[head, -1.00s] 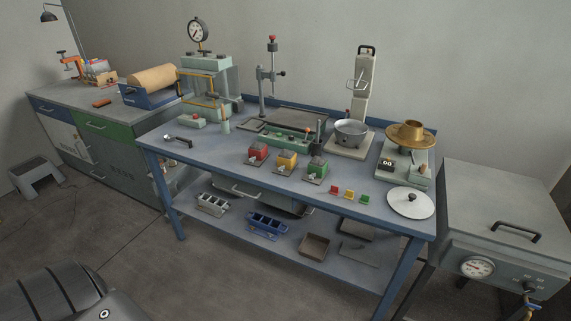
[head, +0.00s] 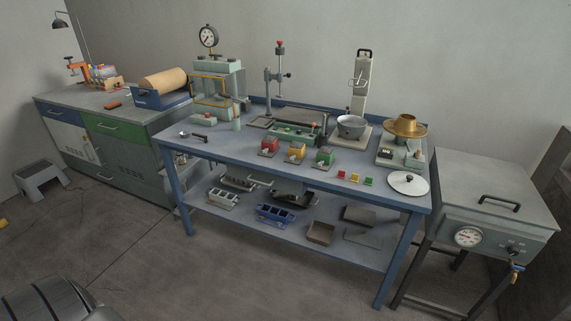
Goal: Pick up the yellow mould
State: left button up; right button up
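The yellow mould (head: 296,151) is a small cube-shaped block on a grey base plate. It stands upright on the blue bench top (head: 230,157), near the front edge. A red mould (head: 269,145) stands just left of it and a green mould (head: 324,157) just right, with small gaps between them. Neither of my grippers is in the head view. A dark rounded part of my own body shows at the lower left, well away from the bench.
Small red, yellow and green pieces (head: 355,177) and a round white lid (head: 408,183) lie to the right. A steel bowl (head: 351,126) and a brass pan (head: 407,125) stand behind. A grey oven-like box (head: 485,190) stands right of the bench. The floor in front is clear.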

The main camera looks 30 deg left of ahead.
aim_at(296, 153)
jog(key=z, duration=0.25)
jog(key=i, duration=0.9)
jog(key=u, duration=0.4)
